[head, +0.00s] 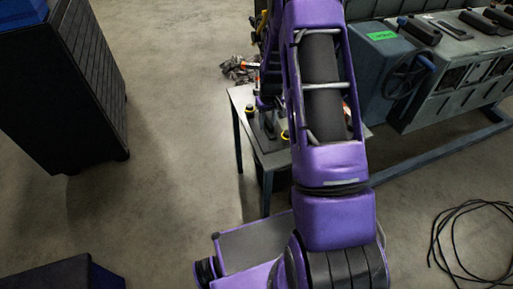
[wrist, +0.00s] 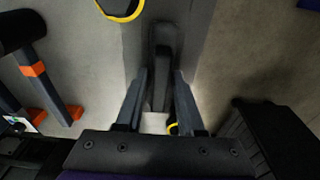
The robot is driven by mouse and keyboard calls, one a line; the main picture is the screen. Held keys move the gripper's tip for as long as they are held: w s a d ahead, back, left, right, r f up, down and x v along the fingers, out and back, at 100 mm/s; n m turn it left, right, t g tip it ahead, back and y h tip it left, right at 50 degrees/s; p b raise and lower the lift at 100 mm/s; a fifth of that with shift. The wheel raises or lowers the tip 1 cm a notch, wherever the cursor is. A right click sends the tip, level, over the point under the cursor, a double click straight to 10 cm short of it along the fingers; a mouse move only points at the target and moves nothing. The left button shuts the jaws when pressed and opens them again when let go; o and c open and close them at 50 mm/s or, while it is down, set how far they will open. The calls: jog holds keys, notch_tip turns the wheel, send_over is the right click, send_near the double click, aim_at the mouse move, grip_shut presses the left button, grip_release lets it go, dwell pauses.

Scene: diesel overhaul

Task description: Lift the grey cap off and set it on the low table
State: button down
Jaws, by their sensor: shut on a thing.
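In the wrist view my gripper (wrist: 160,92) points down with its two fingers either side of a long dark grey piece (wrist: 162,55), which looks like the grey cap. The fingers are shut on it. The piece lies over a grey surface, which looks like the low table; I cannot tell whether it touches. In the head view the low table (head: 237,97) stands beyond my purple arm, which hides part of its top and my fingertips.
Black, yellow-rimmed round things (wrist: 120,10) are near my gripper. Dark parts with orange bands (wrist: 33,69) show at the left in the wrist view. The grey engine (head: 450,65) stands right, a dark cabinet (head: 70,80) left. Cable (head: 470,240) lies on the floor.

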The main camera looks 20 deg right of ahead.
jog(key=w+d+r, duration=0.2)
jog(key=w+d, duration=0.2)
jog(key=d, duration=0.1)
jog(key=shift+d+f+b, duration=0.15)
jog(key=shift+f+b, duration=1.85)
jog(key=shift+f, duration=1.1)
jog(key=shift+c, duration=2.2)
grip_release()
jog(key=shift+s, duration=0.1)
jog(key=shift+s+f, duration=0.1)
notch_tip(320, 180, up, 18)
jog(key=s+p, duration=0.2)
jog(key=shift+f, duration=0.25)
